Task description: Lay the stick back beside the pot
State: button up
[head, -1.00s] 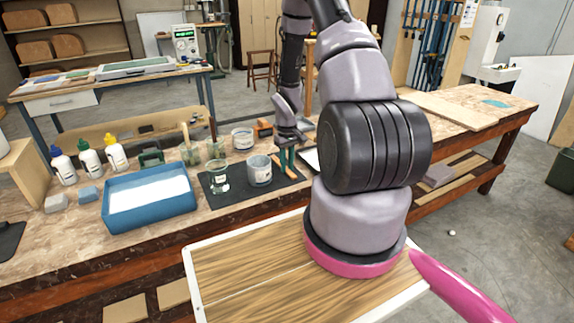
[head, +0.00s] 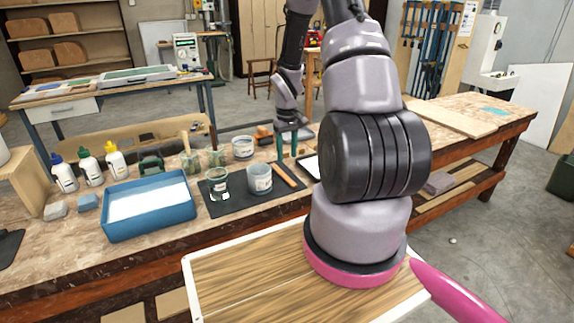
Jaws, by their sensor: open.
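The stick (head: 289,176), orange-brown and thin, lies flat at the right side of the dark mat (head: 232,201). It lies just right of the grey pot (head: 260,181), with a small gap between them. The pot stands upright on the mat and has a pale label. My gripper (head: 287,152) hangs above and behind the stick's far end, its two green fingers apart with nothing visible between them.
A glass jar (head: 217,184) stands left of the pot on the mat. A blue tray (head: 148,232) and several bottles (head: 90,166) are farther left. Behind are jars with brushes (head: 191,160) and a white tub (head: 243,147). A dark-edged white pad (head: 311,167) is right of the stick.

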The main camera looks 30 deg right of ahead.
jog(key=s+a+r+m+t, duration=0.1)
jog(key=s+a+r, duration=0.1)
jog(key=r, duration=0.9)
jog(key=s+a+r+m+t, duration=0.1)
jog(key=s+a+r+t, duration=0.15)
jog(key=r, duration=0.95)
jog(key=s+a+r+m+t+y, duration=0.1)
jog(key=s+a+r+t, duration=0.1)
jog(key=s+a+r, duration=0.2)
jog(key=s+a+r+m+t+y, duration=0.1)
jog(key=s+a+r, duration=0.3)
jog(key=s+r, duration=0.7)
jog(key=shift+s+a+m+t, duration=0.35)
jog(key=shift+s+m, duration=0.25)
jog(key=shift+s, duration=0.3)
jog(key=shift+r, duration=0.1)
